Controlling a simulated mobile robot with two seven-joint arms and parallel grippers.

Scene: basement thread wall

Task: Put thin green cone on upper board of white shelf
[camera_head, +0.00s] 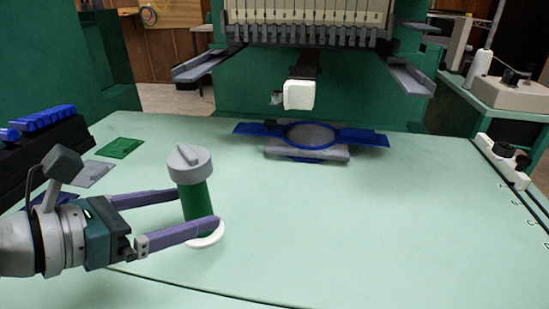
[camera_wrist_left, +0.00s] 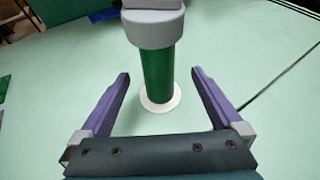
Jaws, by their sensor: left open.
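A thin green upright piece (camera_head: 196,202) with a grey cap and a white round foot stands on the pale green tabletop. It looks like the thin green cone, though its sides look nearly straight. It also shows in the left wrist view (camera_wrist_left: 158,75), upright at the middle. My left gripper (camera_head: 197,207) comes in from the left, low over the table. Its purple fingers are open, one on each side of the green piece near the fingertips, with gaps visible in the left wrist view (camera_wrist_left: 161,76). No white shelf shows. My right gripper is not in view.
An embroidery machine (camera_head: 305,20) stands at the back, with a blue hoop (camera_head: 312,134) in front of it. A dark rack with blue items (camera_head: 42,120) is at the left. A green card (camera_head: 120,148) and a grey card (camera_head: 92,173) lie nearby. The table's right-centre is clear.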

